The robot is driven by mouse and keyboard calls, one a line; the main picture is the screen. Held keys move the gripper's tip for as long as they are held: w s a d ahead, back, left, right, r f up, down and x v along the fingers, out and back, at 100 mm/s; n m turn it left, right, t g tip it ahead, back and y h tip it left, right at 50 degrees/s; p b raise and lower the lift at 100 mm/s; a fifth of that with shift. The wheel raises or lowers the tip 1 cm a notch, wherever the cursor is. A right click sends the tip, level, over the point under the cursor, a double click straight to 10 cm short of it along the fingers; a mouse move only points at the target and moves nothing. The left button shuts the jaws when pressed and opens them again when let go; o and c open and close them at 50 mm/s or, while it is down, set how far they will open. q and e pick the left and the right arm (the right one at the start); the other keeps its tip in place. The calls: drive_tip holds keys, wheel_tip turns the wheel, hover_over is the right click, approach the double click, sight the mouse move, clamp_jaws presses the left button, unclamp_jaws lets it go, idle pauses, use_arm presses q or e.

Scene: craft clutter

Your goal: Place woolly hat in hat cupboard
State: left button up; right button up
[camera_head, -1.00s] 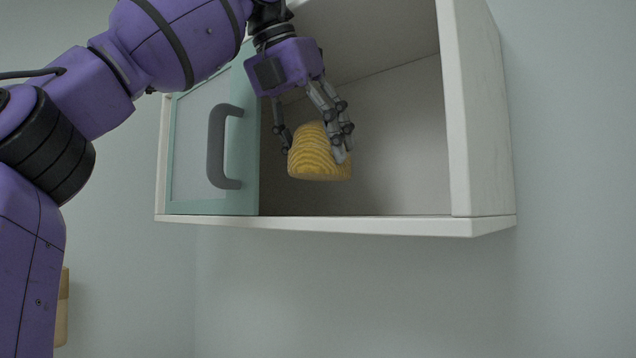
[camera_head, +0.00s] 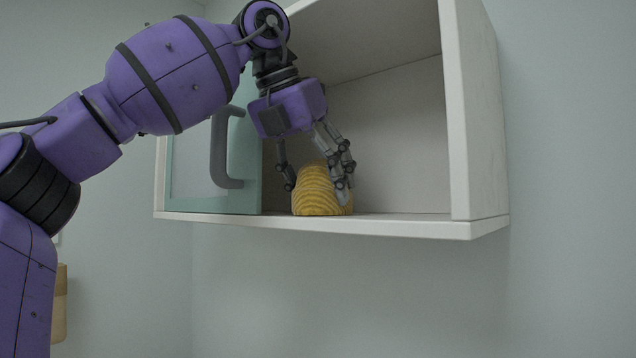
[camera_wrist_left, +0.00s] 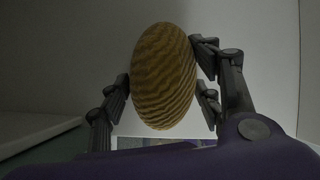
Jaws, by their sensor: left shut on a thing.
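The woolly hat (camera_head: 318,192) is yellow with darker wavy stripes. It is upright inside the hat cupboard (camera_head: 400,226), at or very near its floor board by the front edge. My left gripper (camera_head: 318,184) reaches in from above and is shut on the hat, with fingers on both sides. In the left wrist view the hat (camera_wrist_left: 164,76) sits between the fingers (camera_wrist_left: 165,88). The cupboard is white and wall-mounted, with its right part open. My right gripper is not in view.
A pale green sliding-style door panel (camera_head: 190,165) with a grey handle (camera_head: 219,150) covers the cupboard's left part. The cupboard's right side wall (camera_head: 470,120) bounds the opening. The space right of the hat is empty. A tan object (camera_head: 60,300) shows at lower left.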

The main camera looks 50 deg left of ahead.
use_arm(q)
drive_tip(key=o, duration=0.9)
drive_tip(key=v, duration=0.7)
drive_tip(key=shift+s+r+b, duration=0.15)
drive_tip(key=shift+r+b, duration=0.1)
drive_tip(key=shift+b, duration=0.05)
